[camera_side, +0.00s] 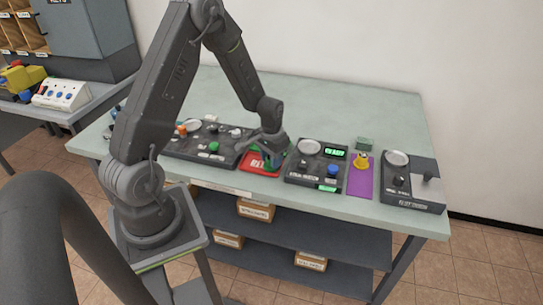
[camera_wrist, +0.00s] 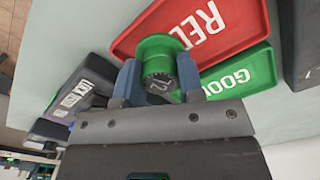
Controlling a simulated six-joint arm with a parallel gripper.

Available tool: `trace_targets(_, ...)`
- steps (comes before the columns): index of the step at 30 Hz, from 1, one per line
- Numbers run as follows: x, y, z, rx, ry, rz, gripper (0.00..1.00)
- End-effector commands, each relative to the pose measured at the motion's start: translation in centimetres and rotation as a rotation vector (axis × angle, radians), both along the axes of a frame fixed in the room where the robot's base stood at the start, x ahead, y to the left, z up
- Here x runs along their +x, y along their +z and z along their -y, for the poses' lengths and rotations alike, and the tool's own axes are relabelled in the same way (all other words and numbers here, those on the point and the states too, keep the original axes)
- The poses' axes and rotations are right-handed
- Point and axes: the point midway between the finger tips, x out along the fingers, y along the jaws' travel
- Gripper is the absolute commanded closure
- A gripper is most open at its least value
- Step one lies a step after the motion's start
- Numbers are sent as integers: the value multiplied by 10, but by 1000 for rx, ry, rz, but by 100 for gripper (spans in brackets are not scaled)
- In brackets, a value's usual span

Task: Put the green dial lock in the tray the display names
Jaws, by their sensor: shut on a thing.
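The green dial lock (camera_wrist: 160,58) shows in the wrist view with a dark numbered dial face. My gripper (camera_wrist: 157,82) is shut on it, with one finger on each side. In the side view my gripper (camera_side: 270,148) is over the red tray (camera_side: 256,168). A green tray (camera_wrist: 248,72), lettered "GOO…", is beside the red one. A small display (camera_side: 334,153) shows green text too small to read in the side view.
A dark panel with a blue knob (camera_side: 333,170) stands right of the red tray. Beyond it are a purple mat (camera_side: 360,178) with a yellow object (camera_side: 361,160) and another dark panel (camera_side: 412,198). A long dark panel (camera_side: 208,155) is on the left. The back of the table is clear.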

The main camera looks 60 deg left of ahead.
Motion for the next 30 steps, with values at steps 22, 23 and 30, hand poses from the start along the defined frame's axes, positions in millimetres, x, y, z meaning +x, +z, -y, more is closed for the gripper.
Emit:
trace_targets(22,0,-1,0,0,0,0,35)
trace_targets(23,0,-1,0,0,0,0,35)
trace_targets(30,0,-1,0,0,0,0,22)
